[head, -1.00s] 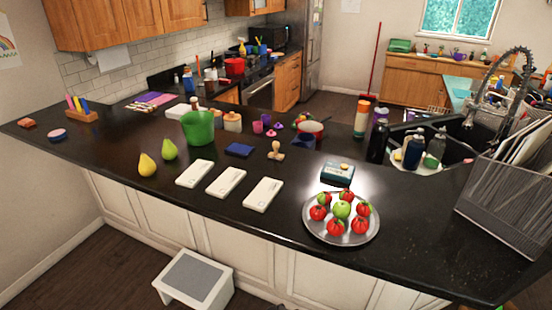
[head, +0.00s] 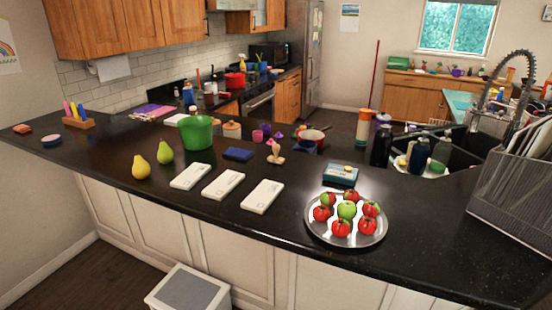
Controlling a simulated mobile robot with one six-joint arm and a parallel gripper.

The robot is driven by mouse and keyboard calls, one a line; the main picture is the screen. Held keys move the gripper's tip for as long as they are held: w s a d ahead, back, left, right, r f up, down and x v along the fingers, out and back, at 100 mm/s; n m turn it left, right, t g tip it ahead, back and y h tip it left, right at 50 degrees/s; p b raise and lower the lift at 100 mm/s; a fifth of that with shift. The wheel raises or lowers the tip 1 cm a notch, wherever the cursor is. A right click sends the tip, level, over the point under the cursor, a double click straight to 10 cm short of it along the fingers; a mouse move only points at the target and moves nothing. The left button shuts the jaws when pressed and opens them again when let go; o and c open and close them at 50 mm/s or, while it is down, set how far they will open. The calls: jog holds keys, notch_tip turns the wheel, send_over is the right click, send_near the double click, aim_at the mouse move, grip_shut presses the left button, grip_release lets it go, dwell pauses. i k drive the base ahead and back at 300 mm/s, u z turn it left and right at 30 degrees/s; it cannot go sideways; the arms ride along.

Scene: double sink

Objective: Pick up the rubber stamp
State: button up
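The rubber stamp (head: 275,151) stands upright on the dark counter, near the middle of the head view. It has a pale wooden knob handle and a small base. A dark blue pad (head: 238,154) lies flat to its left, apart from it. My gripper is not in the head view.
Three white envelope-like blocks (head: 263,196) lie in front of the stamp. A green bucket (head: 197,132) and two pears (head: 141,167) are to the left. A tray of apples (head: 375,235), a teal box (head: 341,174) and a wire rack (head: 515,210) are to the right. A step stool (head: 188,291) stands below.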

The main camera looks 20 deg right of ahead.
aim_at(275, 160)
jog(key=k, duration=0.6)
jog(key=u, duration=0.4)
jog(key=i, duration=0.7)
jog(key=u, duration=0.5)
jog(key=i, duration=0.8)
jog(key=u, duration=0.1)
